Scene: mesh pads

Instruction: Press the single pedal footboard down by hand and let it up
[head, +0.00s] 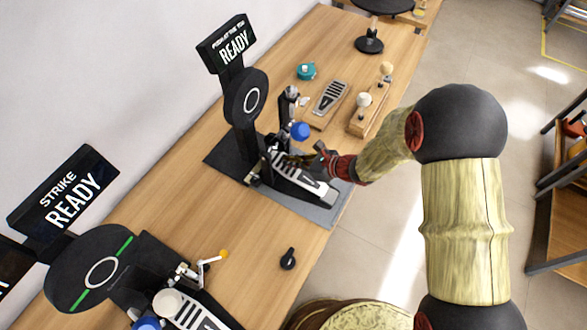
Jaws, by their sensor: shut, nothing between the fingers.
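The single pedal stands on a grey mat (321,213) on the wooden bench, in front of a round black strike pad (246,99). Its slotted silver footboard (298,181) slopes down toward the bench's front edge. A blue beater (299,131) stands up near the pad. My gripper (312,156) is shut and empty, over the upper part of the footboard, coming from the right. Its fingertips are small and dark here, and I cannot tell whether they touch the board. The gripper hides part of the pedal's upper end.
A second pedal (196,312) and pad (90,268) stand at lower left. A loose footboard (331,96), a wooden block with knobs (368,112) and a teal object (306,71) lie behind. A small black piece (288,258) lies on clear bench in front.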

